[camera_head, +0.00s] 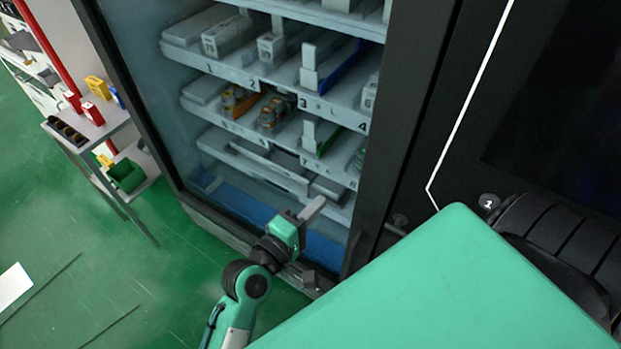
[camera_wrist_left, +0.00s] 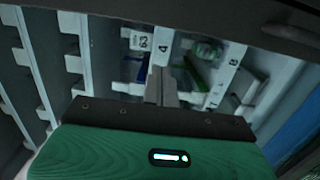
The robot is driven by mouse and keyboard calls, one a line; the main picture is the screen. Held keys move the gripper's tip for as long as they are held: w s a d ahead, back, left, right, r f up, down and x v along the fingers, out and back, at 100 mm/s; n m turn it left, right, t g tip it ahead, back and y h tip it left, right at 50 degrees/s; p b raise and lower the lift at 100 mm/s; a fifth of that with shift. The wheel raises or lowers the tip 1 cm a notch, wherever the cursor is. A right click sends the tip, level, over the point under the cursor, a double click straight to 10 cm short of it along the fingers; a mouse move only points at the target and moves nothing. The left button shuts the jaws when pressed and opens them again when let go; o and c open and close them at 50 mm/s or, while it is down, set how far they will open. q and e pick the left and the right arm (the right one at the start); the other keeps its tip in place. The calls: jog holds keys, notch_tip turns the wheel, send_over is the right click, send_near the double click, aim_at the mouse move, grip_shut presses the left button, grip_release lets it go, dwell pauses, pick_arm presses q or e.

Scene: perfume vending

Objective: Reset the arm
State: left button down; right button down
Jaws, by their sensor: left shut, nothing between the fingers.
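My left gripper (camera_head: 313,208) is in front of the lower part of the vending machine (camera_head: 400,130). Its green wrist and arm come up from the bottom of the head view. In the left wrist view the left gripper (camera_wrist_left: 161,84) has its fingers together, with nothing between them. Behind it, numbered shelves (camera_wrist_left: 225,75) and a few items inside the machine show. My right gripper is not seen; a large green surface covers the lower right of the head view.
The machine's shelves (camera_head: 275,95) hold several boxes and orange-brown items. A side table (camera_head: 95,130) with red and yellow boxes and a green bin (camera_head: 126,175) stands at the left. The green floor (camera_head: 80,240) between is mostly clear.

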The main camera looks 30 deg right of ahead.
pick_arm(q)
jog(key=a+f+y, duration=0.4)
jog(key=a+f, duration=0.3)
jog(key=f, duration=0.7)
jog(key=a+f+m+t+y, duration=0.1)
jog(key=a+f+y, duration=0.2)
jog(key=a+f, duration=0.8)
jog(key=a+f+y, duration=0.4)
jog(key=f, duration=1.3)
jog(key=s+a+f+m+g+y, duration=0.1)
jog(key=s+a+f+y, duration=0.1)
jog(key=s+a+f, duration=0.5)
jog(key=s+a+f+m+g+y, duration=0.1)
jog(key=s+a+f+y, duration=0.1)
jog(key=s+a+f, duration=0.5)
jog(key=s+a+f+m+g+y, duration=0.1)
jog(key=s+a+f, duration=0.3)
jog(key=s+a, duration=0.3)
jog(key=s+a+f+m+g+y, duration=0.1)
jog(key=s+a+f+g, duration=0.1)
jog(key=s+a+f, duration=0.3)
jog(key=s+a, duration=0.2)
jog(key=s, duration=0.2)
jog(key=shift+s+a+f+m, duration=0.15)
jog(key=shift+s+a+m, duration=0.1)
jog(key=shift+s+m, duration=0.15)
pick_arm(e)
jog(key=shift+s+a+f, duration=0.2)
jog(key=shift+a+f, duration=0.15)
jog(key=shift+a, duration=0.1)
